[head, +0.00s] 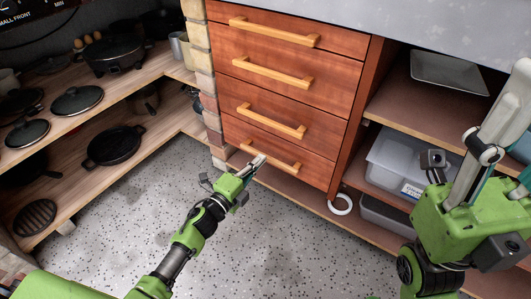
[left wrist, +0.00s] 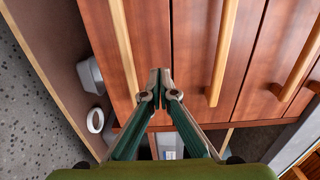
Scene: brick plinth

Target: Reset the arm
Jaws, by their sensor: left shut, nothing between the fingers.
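My left gripper (head: 257,163) is in front of the lowest drawer of a reddish wooden drawer unit (head: 285,80), near that drawer's handle (head: 270,155). In the left wrist view the fingertips (left wrist: 160,88) meet with nothing between them, in front of the drawer fronts (left wrist: 150,40). I cannot tell whether they touch the wood. The drawers look closed. My right gripper (head: 505,115) is at the right edge of the head view, raised in front of the open shelves. Its fingers are partly cut off, so its opening is unclear.
Left shelves (head: 95,110) hold pans and lids. Right shelves hold a metal tray (head: 448,72) and a clear plastic bin (head: 395,165). A white ring (head: 341,204) lies low beside the drawers. A grey countertop (head: 440,20) is above. The speckled floor (head: 310,250) is clear.

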